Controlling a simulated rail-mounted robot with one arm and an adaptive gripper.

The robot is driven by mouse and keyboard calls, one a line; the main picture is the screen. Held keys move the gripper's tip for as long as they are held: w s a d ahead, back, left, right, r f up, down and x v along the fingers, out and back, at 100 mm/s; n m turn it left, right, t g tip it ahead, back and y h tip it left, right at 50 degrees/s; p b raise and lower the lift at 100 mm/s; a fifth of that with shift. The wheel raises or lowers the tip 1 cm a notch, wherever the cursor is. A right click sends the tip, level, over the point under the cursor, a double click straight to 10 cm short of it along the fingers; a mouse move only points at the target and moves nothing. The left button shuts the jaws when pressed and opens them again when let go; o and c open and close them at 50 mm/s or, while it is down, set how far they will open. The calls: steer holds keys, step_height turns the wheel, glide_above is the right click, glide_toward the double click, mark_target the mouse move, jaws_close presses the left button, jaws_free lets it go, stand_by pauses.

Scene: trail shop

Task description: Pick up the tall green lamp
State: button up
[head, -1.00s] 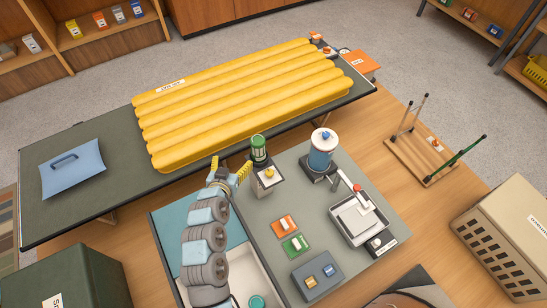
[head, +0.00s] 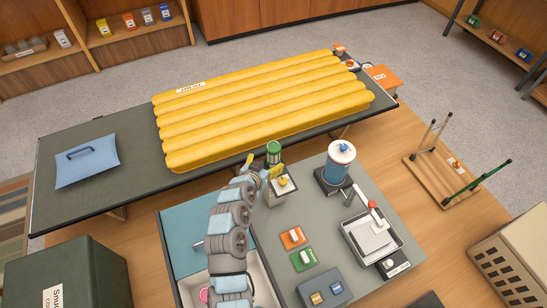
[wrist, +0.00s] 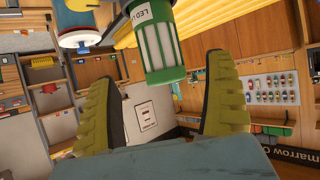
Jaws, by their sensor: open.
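The tall green lamp (head: 273,152) stands upright near the back left edge of the grey counter, close to the yellow mat. It has a green cap and base, pale ribbed middle and an "LED" label, seen in the wrist view (wrist: 160,45). My gripper (head: 262,169) is just in front of the lamp, with its yellow fingers apart. In the wrist view, my gripper (wrist: 165,72) is open and empty; the lamp shows beyond and between the fingertips, apart from them. My arm and fingers hide part of the lamp's foot in the head view.
A small grey stand with a yellow piece (head: 283,187) is right beside my gripper. A blue lantern-like canister (head: 339,165) stands to the right. The yellow ribbed mat (head: 265,115) lies behind. Orange (head: 293,238) and green (head: 303,259) packets lie in front.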

mark_target(271, 157)
steer(key=shift+x, duration=1.7)
steer(key=shift+f+b+x, duration=0.2)
steer(key=shift+b+x, duration=0.6)
steer(key=shift+x, duration=1.2)
steer(key=shift+w+d+f, duration=0.15)
steer(key=shift+w+f, duration=0.05)
steer(key=shift+w, duration=0.25)
steer(key=c, duration=1.3)
steer(key=shift+r, duration=0.1)
steer(key=shift+c, duration=0.2)
